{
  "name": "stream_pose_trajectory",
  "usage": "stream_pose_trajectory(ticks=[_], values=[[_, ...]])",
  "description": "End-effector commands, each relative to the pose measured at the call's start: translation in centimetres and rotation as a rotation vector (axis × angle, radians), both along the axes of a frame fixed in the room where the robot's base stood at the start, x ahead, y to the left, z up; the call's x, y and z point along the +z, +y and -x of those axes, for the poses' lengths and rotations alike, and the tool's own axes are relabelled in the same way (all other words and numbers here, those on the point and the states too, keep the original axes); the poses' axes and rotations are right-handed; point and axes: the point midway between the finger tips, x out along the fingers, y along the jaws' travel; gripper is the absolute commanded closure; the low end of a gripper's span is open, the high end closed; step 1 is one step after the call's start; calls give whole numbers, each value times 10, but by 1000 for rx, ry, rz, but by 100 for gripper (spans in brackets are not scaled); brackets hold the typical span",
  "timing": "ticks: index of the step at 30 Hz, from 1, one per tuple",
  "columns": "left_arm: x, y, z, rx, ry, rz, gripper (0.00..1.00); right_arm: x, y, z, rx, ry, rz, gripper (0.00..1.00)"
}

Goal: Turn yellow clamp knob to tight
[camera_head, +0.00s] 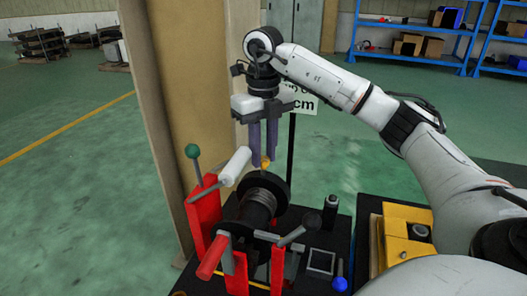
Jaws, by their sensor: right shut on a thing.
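The small yellow clamp knob (265,162) shows low between the fingertips of my right gripper, behind the black round flange of the crane stand. My right gripper (262,157) points straight down, with its purple-grey fingers shut on the knob. The fingers hide part of the knob, so its turn angle cannot be read. The dark crane stand (260,205) has a ribbed drum and a wide black disc in front of the gripper. My left gripper is not in view.
A green ball lever (192,151), a white cylinder handle (235,166) and red brackets (202,212) stand close left of my fingers. A tall tan post (185,90) rises behind. A yellow block (407,232) and blue ball (339,284) lie right. Blue shelves (410,28) are far back.

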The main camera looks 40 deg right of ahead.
Motion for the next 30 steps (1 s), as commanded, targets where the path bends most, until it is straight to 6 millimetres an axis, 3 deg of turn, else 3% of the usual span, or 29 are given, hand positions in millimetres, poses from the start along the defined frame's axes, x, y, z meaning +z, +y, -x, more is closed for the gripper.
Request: stream_pose_trajectory(ticks=[30], values=[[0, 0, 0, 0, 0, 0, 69, 0, 0, 0, -915, -2, 0, 100]])
